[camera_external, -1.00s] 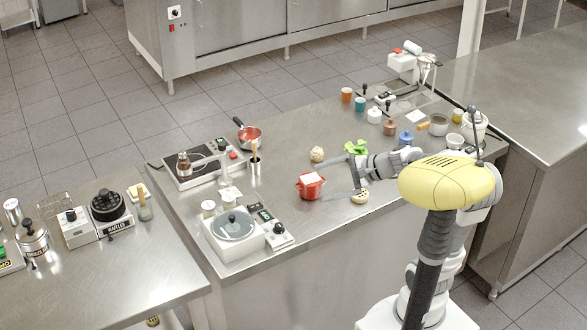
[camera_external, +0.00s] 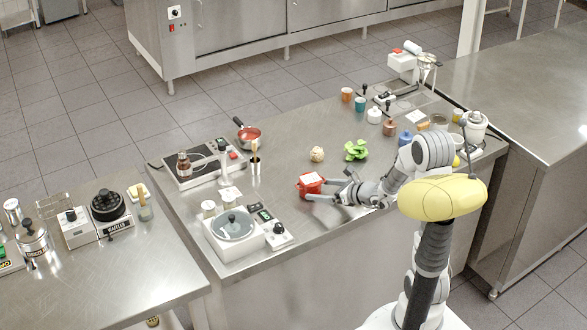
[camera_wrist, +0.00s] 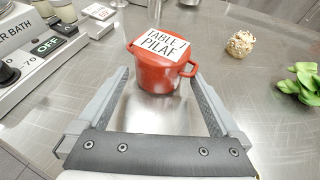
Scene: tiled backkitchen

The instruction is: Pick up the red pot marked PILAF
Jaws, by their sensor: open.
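The red pot (camera_wrist: 158,76) stands upright on the steel table, with a white label on its lid reading "TABLE 7 PILAF". In the external view the pot (camera_external: 309,186) sits near the table's front edge. My gripper (camera_wrist: 160,84) is open and low over the table. In the wrist view its two fingers point toward the pot, with the fingertips at its near left and near right sides. A loop handle shows on the pot's right side, close to the right fingertip. I cannot tell whether the fingers touch the pot.
A white water bath unit (camera_external: 233,234) stands left of the pot. A cauliflower-like ball (camera_external: 317,154) and green leaves (camera_external: 356,150) lie behind it to the right. A red saucepan (camera_external: 248,134) is farther back. Bare table surrounds the pot.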

